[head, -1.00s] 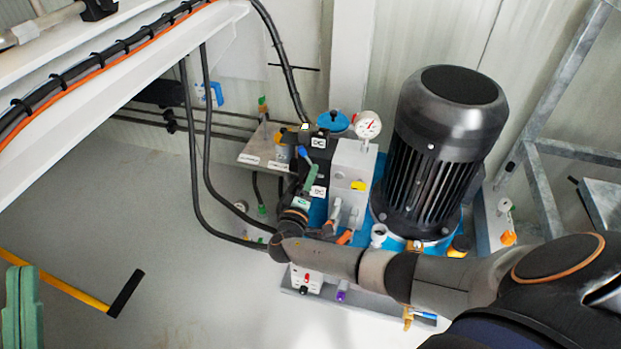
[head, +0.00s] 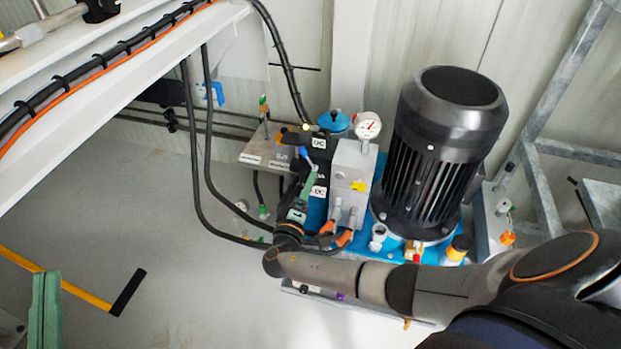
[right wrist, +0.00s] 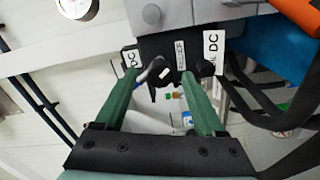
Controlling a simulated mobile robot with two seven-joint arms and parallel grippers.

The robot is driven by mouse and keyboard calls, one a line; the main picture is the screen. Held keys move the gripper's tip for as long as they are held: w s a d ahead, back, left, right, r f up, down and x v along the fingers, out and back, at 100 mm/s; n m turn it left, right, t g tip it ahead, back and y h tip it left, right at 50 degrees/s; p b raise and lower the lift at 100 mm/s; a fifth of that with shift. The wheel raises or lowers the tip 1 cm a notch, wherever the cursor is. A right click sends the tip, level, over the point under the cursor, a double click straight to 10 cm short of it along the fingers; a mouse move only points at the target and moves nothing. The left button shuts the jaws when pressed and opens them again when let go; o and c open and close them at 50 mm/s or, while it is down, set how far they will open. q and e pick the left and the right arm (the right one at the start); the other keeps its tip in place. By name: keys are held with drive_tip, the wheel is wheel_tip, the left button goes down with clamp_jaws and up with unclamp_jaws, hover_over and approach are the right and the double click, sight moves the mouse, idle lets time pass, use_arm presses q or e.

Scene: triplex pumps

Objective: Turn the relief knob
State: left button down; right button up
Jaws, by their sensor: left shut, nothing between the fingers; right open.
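A small black knob (right wrist: 157,74) sticks out from a black block with DC labels in the right wrist view. I take it for the relief knob; the small label (right wrist: 180,55) beside it is hard to read. My right gripper (right wrist: 158,80) is open, with its green fingertips on either side of the knob and close to the block. I cannot tell whether they touch it. In the head view my right gripper (head: 299,207) is at the pump's black valve block (head: 316,172), and the knob is hidden there. My left gripper (head: 45,312) is shut and empty at the lower left.
A large black motor (head: 440,150) stands right of the block. A pressure gauge (head: 367,125) and a blue cap (head: 333,121) are behind it. Black hoses (head: 208,170) hang to the left. A yellow bar (head: 85,295) with a black end is at lower left, over open floor.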

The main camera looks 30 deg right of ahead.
use_arm(q)
wheel_tip(320, 180, down, 6)
drive_tip(key=w+n+g+y, duration=0.1)
drive_tip(key=n+g+y, duration=0.1)
drive_tip(key=shift+w+a+f+p, duration=0.15)
drive_tip(key=shift+w+a+p, duration=0.1)
drive_tip(key=shift+w+p, duration=0.2)
use_arm(e)
drive_tip(key=v, duration=0.9)
use_arm(q)
drive_tip(key=shift+s, duration=0.15)
use_arm(e)
drive_tip(key=shift+s+d, duration=0.1)
